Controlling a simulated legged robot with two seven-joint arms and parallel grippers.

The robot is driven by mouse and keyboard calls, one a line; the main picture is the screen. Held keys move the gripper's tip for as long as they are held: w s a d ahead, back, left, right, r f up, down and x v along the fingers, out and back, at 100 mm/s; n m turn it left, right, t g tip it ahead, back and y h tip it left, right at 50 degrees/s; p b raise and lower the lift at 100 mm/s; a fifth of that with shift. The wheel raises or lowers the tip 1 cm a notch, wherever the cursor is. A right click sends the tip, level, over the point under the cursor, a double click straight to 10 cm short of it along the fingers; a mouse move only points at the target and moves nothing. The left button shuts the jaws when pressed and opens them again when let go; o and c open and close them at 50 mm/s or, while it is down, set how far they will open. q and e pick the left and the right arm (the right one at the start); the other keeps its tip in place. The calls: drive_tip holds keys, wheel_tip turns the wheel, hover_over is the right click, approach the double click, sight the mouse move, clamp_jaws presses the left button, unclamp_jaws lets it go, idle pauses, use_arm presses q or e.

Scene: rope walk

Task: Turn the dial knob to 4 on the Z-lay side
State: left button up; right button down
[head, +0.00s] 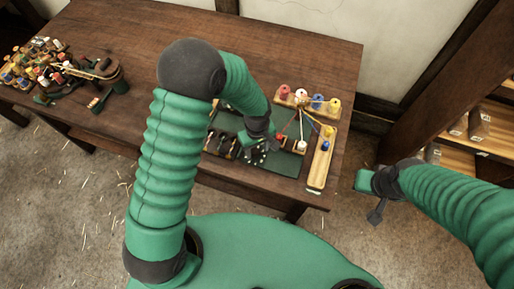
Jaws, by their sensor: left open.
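My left gripper (262,145) is over the dark green board (284,166) on the wooden table, beside small parts with white marks. It is open, but its fingers are small and dark here. I cannot make out the dial knob, its numbers or the Z-lay side; my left arm and gripper cover part of the board. Thin coloured strands run from the bobbin rack (291,102) down towards a small white-topped piece (301,145) right of the gripper. My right gripper (376,214) hangs off the table's right side, over the floor, apart from everything; its jaw state is unclear.
The rack holds red, orange, blue and yellow bobbins. A pale wooden strip (318,172) with blue pieces lies at the table's right end. Several coloured spools (40,62) and a round wooden item (100,72) crowd the far left. Shelves (490,128) stand right. The table's middle left is clear.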

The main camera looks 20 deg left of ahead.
use_arm(q)
drive_tip(key=shift+f, duration=0.15)
drive_tip(key=shift+a, duration=0.3)
drive_tip(key=shift+a+f, duration=0.1)
drive_tip(key=shift+a, duration=0.2)
drive_tip(key=c, duration=0.4)
drive_tip(key=shift+c, duration=1.3)
drive_tip(key=shift+d, duration=0.3)
clamp_jaws()
use_arm(e)
drive_tip(key=shift+w+a, duration=0.1)
drive_tip(key=shift+a, duration=0.25)
use_arm(q)
drive_tip(key=shift+a, duration=0.1)
use_arm(e)
drive_tip(key=shift+a, duration=0.2)
